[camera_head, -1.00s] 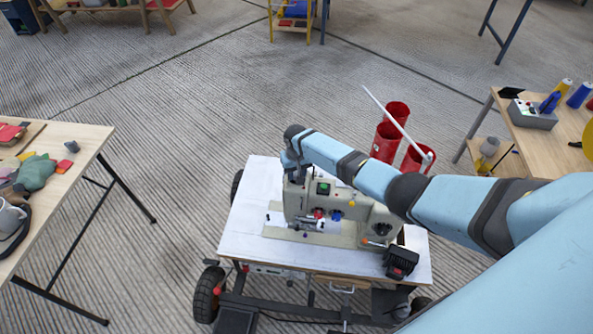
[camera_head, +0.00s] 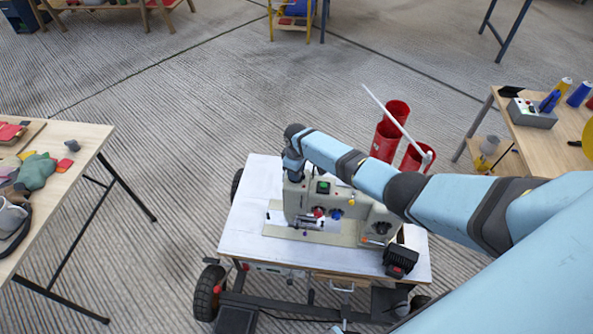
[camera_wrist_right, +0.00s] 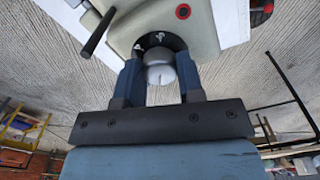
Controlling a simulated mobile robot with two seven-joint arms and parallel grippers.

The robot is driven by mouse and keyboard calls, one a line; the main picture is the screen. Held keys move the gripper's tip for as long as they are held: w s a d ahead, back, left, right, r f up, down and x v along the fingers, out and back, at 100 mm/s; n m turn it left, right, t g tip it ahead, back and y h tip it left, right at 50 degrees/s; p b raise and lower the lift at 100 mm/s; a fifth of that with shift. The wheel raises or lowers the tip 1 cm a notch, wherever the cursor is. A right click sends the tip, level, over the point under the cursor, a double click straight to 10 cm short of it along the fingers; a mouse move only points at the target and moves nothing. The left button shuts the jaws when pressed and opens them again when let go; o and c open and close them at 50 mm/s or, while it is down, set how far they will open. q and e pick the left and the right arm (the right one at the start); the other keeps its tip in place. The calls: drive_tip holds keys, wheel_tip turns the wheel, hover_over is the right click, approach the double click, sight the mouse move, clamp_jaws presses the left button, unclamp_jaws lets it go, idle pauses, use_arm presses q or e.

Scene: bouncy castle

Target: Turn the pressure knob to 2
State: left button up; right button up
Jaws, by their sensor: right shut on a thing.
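A beige sewing machine (camera_head: 360,229) stands on a white-topped wheeled cart (camera_head: 250,214). My right arm reaches over to the machine's left end, and its gripper is mostly hidden behind the wrist in the head view. In the right wrist view, my right gripper (camera_wrist_right: 160,82) is shut on a round light-grey knob (camera_wrist_right: 161,74). The knob has a short pointer line on its face and sits on a dark dial plate with white marks (camera_wrist_right: 147,42). The marks are too small for me to read. My left gripper is not in view.
Red cylindrical bins (camera_head: 386,141) stand behind the cart. A wooden table (camera_head: 83,143) with small items is at the left. Another table (camera_head: 545,150) with spools and a grey box is at the right. Open ribbed floor lies between.

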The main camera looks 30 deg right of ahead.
drive_tip(key=shift+n, duration=0.3)
idle(0.4)
drive_tip(key=o, duration=0.9)
drive_tip(key=shift+r, duration=0.1)
wheel_tip(320, 180, up, 14)
drive_tip(key=shift+f+p, duration=0.15)
drive_tip(key=shift+p, duration=0.35)
